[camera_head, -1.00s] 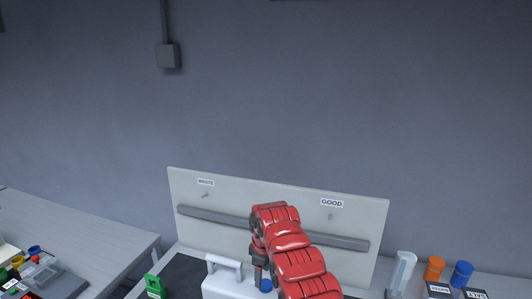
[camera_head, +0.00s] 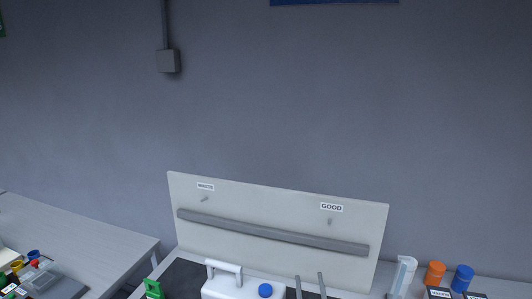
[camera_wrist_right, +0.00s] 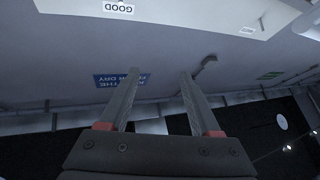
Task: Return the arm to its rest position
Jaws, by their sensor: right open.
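My right gripper (camera_head: 310,286) shows at the bottom edge of the head view, as two grey fingers pointing up with a gap between them. It is open and empty. In the right wrist view the gripper (camera_wrist_right: 155,84) has its fingers apart with nothing between them, and the board, wall and ceiling lie beyond. The rest of my right arm is below the head view. My left gripper does not show in the head view.
A white board (camera_head: 285,218) with WASTE and GOOD labels and a grey rail stands behind the table. A white hopper with a handle (camera_head: 226,288) and a blue cap (camera_head: 265,290) is left of the gripper. Orange (camera_head: 435,272) and blue (camera_head: 463,277) containers stand right. A clear cylinder (camera_head: 402,275) is near them.

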